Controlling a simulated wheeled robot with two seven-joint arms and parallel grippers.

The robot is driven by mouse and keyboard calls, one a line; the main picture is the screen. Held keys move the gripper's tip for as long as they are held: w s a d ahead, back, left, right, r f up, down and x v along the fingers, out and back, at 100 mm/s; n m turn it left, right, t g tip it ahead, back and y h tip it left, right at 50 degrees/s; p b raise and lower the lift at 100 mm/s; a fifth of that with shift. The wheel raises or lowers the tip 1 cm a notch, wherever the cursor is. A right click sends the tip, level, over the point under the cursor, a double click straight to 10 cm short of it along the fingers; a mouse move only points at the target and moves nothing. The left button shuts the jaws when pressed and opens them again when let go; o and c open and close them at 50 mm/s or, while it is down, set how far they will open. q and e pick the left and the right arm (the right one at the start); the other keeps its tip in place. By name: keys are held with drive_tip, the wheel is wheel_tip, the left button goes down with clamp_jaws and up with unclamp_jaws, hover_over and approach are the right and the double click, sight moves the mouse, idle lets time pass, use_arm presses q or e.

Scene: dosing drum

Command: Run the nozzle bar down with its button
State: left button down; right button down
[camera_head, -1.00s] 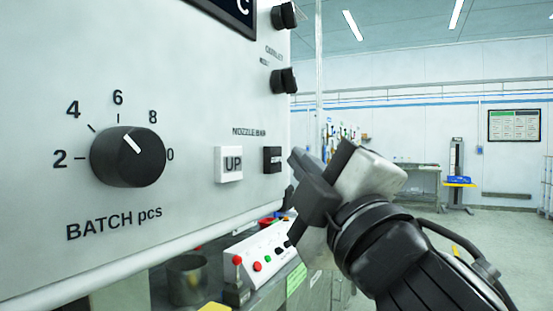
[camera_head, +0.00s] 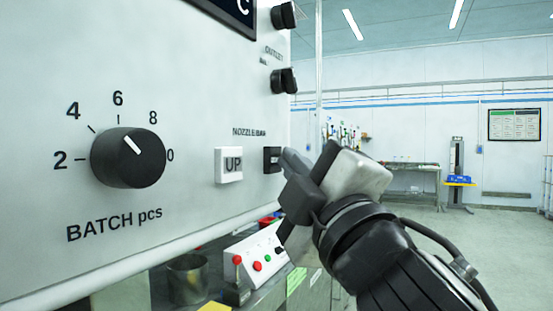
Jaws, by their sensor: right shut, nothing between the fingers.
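The panel label NOZZLE BAR (camera_head: 249,132) sits above two square buttons. The left one is the white UP button (camera_head: 229,165). The right one is a black button (camera_head: 272,160) whose lettering I cannot read. My right gripper (camera_head: 286,158) is shut and empty. Its fingertips are at the right edge of the black button and overlap it slightly in the picture. I cannot tell whether they touch it. The nozzle bar itself is not visible. My left gripper is not in view.
The panel (camera_head: 200,90) fills the left side, with a BATCH pcs knob (camera_head: 128,157) and two black knobs (camera_head: 284,80) at its right edge. Below are a small control box (camera_head: 256,255) with coloured buttons and a metal cup (camera_head: 188,279). Open floor lies to the right.

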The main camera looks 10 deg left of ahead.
drive_tip(key=shift+w+a, duration=0.1)
drive_tip(key=shift+a, duration=0.1)
drive_tip(key=shift+d, duration=0.15)
idle(0.5)
drive_tip(key=shift+s+d, duration=0.3)
drive_tip(key=shift+d, duration=0.35)
drive_tip(key=d, duration=0.1)
drive_tip(key=s+d, duration=0.1)
drive_tip(key=d, duration=0.1)
drive_tip(key=d+p, duration=0.1)
drive_tip(key=shift+s+d, duration=0.25)
drive_tip(key=shift+d, duration=0.1)
idle(0.3)
